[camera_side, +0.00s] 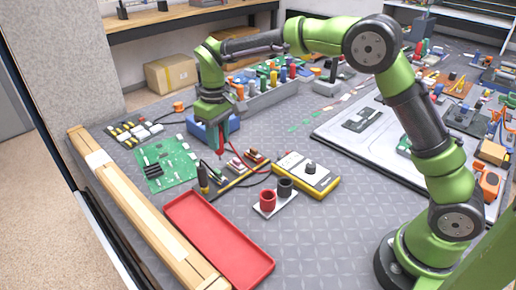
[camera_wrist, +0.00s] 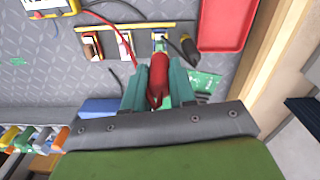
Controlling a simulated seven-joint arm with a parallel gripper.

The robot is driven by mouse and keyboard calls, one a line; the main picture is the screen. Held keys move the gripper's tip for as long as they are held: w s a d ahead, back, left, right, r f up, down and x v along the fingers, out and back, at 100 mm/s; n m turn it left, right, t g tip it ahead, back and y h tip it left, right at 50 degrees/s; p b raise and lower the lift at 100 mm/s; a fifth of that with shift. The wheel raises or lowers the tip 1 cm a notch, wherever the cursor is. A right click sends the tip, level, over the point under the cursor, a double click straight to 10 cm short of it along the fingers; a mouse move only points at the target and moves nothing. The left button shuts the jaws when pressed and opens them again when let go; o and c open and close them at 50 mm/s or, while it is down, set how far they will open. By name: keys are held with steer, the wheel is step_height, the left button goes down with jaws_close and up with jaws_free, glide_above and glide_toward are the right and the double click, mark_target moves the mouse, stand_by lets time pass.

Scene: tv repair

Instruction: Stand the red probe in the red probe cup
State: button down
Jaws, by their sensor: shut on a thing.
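My gripper (camera_side: 222,140) is shut on the red probe (camera_side: 220,151) and holds it above the bench, tip pointing down. In the wrist view the red probe (camera_wrist: 157,82) sits between the two teal fingers of my gripper (camera_wrist: 158,76). The red probe cup (camera_side: 267,200) stands on a small white base, lower right of the probe and apart from it. A black cup (camera_side: 285,187) shares that base. The cups do not show in the wrist view.
A yellow multimeter (camera_side: 307,174) lies behind the cups. A red tray (camera_side: 220,240) lies in front, a green circuit board (camera_side: 167,162) left. Bench right of the cups is clear.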

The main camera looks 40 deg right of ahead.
steer(key=s+d, duration=0.3)
steer(key=s, duration=1.1)
steer(key=shift+r, duration=0.25)
steer(key=shift+d, duration=0.1)
steer(key=shift+f, duration=2.35)
steer(key=shift+f, duration=0.1)
steer(key=shift+f, duration=2.1)
